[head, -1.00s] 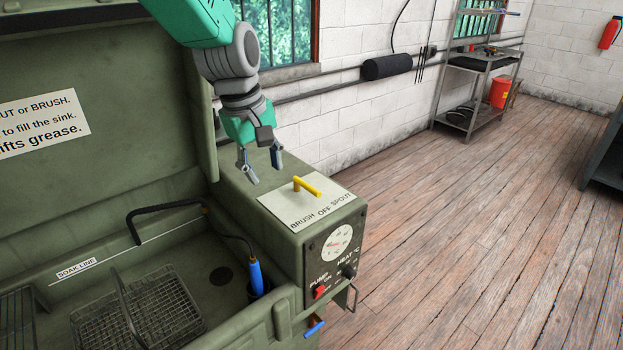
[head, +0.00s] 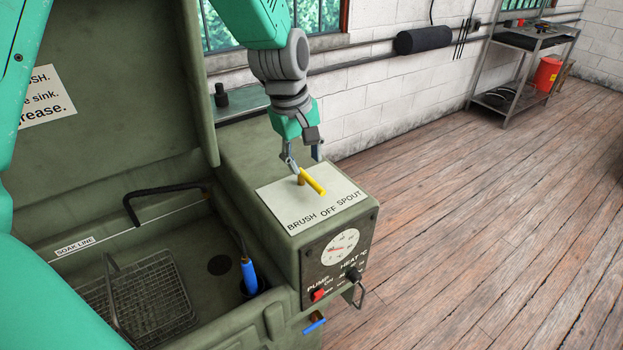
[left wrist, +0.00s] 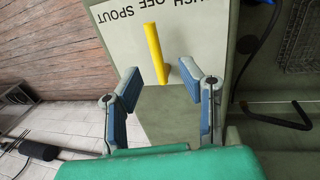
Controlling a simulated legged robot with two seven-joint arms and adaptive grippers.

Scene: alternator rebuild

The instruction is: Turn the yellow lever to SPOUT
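The yellow lever (head: 313,182) stands on a white label plate (head: 274,204) marked BRUSH, OFF and SPOUT, on top of the green washer's control box. Its free end points toward the OFF word, which the left wrist view also shows. My left gripper (head: 303,157) is over the rear of the plate, close behind the lever's pivot end. In the left wrist view the gripper (left wrist: 161,86) is open with nothing between its pads. My right gripper is not in view.
The sink (head: 219,264) with a wire basket (head: 137,296), a black spout pipe (head: 165,203) and a blue-handled brush (head: 249,275) is left of the control box. The raised lid (head: 130,120) stands behind it. Open floor lies to the right.

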